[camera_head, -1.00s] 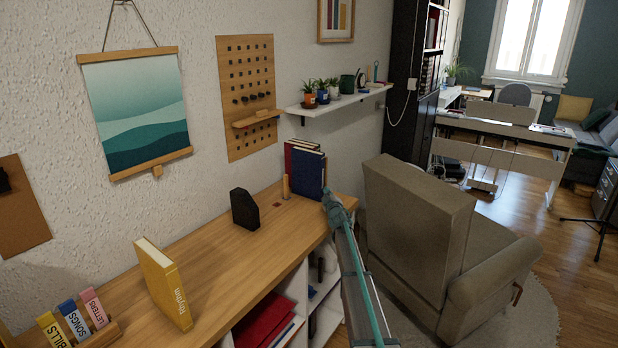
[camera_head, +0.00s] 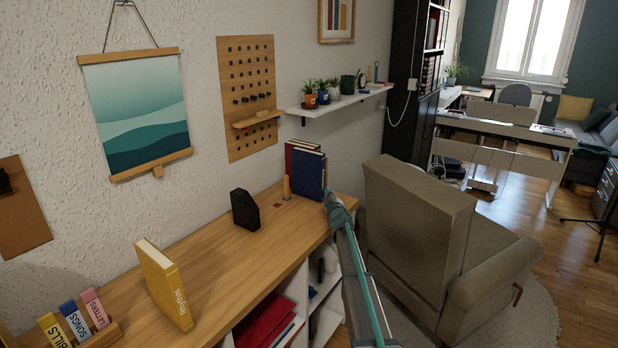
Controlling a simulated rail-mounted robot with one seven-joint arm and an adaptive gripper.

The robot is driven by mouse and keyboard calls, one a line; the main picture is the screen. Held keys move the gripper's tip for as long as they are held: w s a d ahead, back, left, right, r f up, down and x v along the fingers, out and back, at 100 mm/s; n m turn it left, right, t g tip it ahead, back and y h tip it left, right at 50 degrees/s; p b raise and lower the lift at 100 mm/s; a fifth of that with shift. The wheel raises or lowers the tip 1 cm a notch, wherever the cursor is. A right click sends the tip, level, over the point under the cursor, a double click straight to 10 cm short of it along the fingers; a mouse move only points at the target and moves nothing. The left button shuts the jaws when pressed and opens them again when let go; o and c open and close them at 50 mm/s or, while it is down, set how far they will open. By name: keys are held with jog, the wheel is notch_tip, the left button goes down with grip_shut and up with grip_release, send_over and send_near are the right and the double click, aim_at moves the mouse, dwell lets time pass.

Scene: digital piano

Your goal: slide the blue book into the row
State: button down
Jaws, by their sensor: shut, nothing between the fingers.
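The blue book (camera_head: 310,174) stands upright at the far right end of the wooden desk top. A red book (camera_head: 289,158) stands behind it, partly hidden, with other book tops showing between. My gripper (camera_head: 329,196) is at the end of the teal and grey arm, right by the lower right edge of the blue book. It is shut with nothing in it. Its fingertips are small and partly hidden, and I cannot tell whether they touch the book.
A short wooden peg (camera_head: 286,187) stands left of the books. A black bookend (camera_head: 244,209) and a yellow book (camera_head: 163,283) stand farther left on the desk (camera_head: 215,245). A beige armchair (camera_head: 415,215) is right of my arm. A white shelf (camera_head: 340,101) hangs above.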

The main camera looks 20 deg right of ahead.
jog(key=shift+w+a+r, duration=0.1)
jog(key=shift+w+a, duration=0.1)
jog(key=shift+w, duration=0.1)
dwell(0.4)
jog(key=shift+s, duration=0.1)
jog(key=shift+s+d+p, duration=0.65)
jog(key=shift+s+d, duration=0.1)
jog(key=shift+s, duration=0.2)
jog(key=shift+s+d+p, duration=0.5)
jog(key=shift+s+d, duration=0.25)
jog(key=shift+s, duration=0.2)
jog(key=shift+w+d, duration=0.1)
